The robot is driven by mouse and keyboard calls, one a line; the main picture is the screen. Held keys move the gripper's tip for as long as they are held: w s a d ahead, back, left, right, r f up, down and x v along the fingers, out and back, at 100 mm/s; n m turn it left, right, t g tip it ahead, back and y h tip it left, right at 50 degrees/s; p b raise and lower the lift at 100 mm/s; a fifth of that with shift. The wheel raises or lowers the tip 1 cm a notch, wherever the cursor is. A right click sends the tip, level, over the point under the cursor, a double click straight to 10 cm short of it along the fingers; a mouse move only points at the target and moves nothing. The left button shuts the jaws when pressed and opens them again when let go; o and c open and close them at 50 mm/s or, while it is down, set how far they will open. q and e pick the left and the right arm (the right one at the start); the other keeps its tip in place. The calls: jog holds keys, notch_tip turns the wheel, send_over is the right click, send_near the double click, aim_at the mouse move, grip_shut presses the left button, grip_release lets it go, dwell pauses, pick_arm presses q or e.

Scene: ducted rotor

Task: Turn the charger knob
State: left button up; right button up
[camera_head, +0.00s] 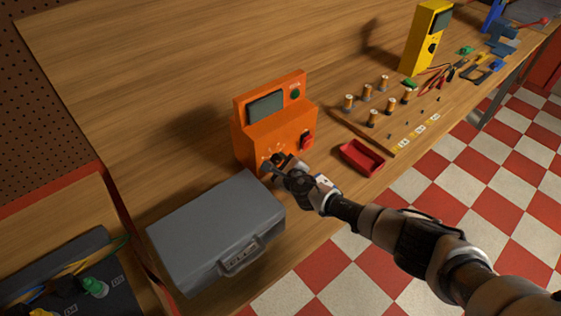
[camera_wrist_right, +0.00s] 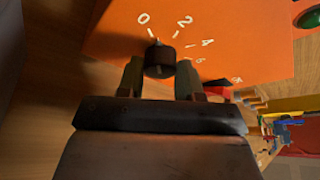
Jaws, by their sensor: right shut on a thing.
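The orange charger (camera_head: 273,128) stands on the wooden workbench, with a grey screen, a green button and a red switch on it. Its black knob (camera_head: 278,159) is low on the front face, partly covered by my gripper. In the right wrist view the knob (camera_wrist_right: 160,61) sits among white marks 0, 2, 4 and more. My right gripper (camera_head: 279,169) is at the knob. In the right wrist view its fingers (camera_wrist_right: 160,75) stand on both sides of the knob, shut on it. My left gripper is not in view.
A grey case (camera_head: 217,226) stands close to the left of my right gripper. A red tray (camera_head: 362,157) lies to the right. Beyond it are a wooden board (camera_head: 398,148) with several batteries and a yellow meter (camera_head: 428,37). The back left of the bench is clear.

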jog(key=shift+m+g+y+p, duration=0.3)
jog(key=shift+m+g, duration=0.2)
jog(key=shift+m, duration=0.3)
jog(key=shift+m+g+y, duration=0.4)
jog(key=shift+m, duration=0.4)
jog(key=shift+d, duration=0.1)
jog(key=o, duration=0.9)
